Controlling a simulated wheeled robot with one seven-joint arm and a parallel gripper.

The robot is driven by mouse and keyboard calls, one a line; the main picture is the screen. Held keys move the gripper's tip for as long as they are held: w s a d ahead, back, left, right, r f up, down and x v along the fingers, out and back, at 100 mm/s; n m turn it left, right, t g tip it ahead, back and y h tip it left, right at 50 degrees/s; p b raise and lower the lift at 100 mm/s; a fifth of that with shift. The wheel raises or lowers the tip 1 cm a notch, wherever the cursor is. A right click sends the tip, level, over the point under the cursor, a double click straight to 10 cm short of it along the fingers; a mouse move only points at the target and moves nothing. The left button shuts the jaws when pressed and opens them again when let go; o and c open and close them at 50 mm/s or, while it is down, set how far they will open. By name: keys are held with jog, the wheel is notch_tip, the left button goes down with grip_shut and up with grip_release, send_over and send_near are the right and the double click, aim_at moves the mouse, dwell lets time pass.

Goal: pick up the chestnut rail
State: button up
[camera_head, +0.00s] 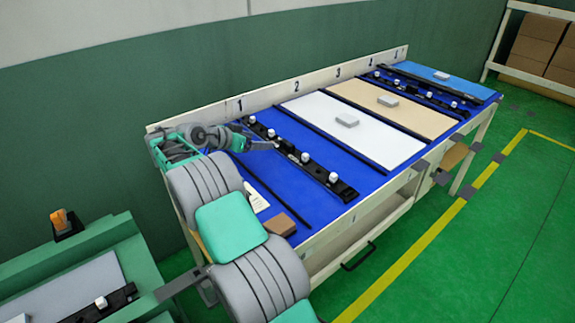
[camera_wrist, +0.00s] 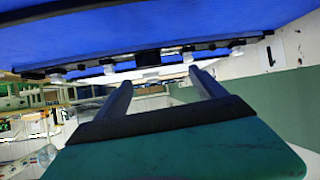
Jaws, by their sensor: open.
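My gripper (camera_head: 262,145) is at the far left end of the workbench, near the number 1. Its fingers point right, towards a black rail with white knobs (camera_head: 310,167) on the blue top. In the wrist view my gripper (camera_wrist: 160,78) has its two fingers apart with nothing held between them. A black rail with pale knobs (camera_wrist: 148,60) lies beyond the fingertips, apart from them. No rail in view is clearly chestnut. A short brown block (camera_head: 281,225) lies at the bench's front left, partly beside my arm; I cannot tell if it is a rail.
A white panel (camera_head: 375,149) and a tan panel (camera_head: 418,122) with grey blocks lie on the workbench, with a blue panel (camera_head: 455,86) beyond. Another black rail (camera_head: 425,92) lies between them. A raised numbered back edge (camera_head: 310,82) runs along the wall. A green cart stands lower left.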

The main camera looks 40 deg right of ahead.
aim_at(285, 145)
jog(key=d+f, duration=0.1)
jog(key=s+d+f+m+g, duration=0.1)
jog(key=s+d+f+m+h, duration=0.1)
jog(key=f, duration=0.1)
jog(key=shift+d+g+b, duration=0.3)
jog(key=shift+d+g, duration=0.05)
jog(key=shift+g, duration=0.05)
jog(key=x, duration=0.6)
jog(key=shift+w+d+r, duration=0.2)
jog(key=shift+d, duration=0.25)
grip_shut()
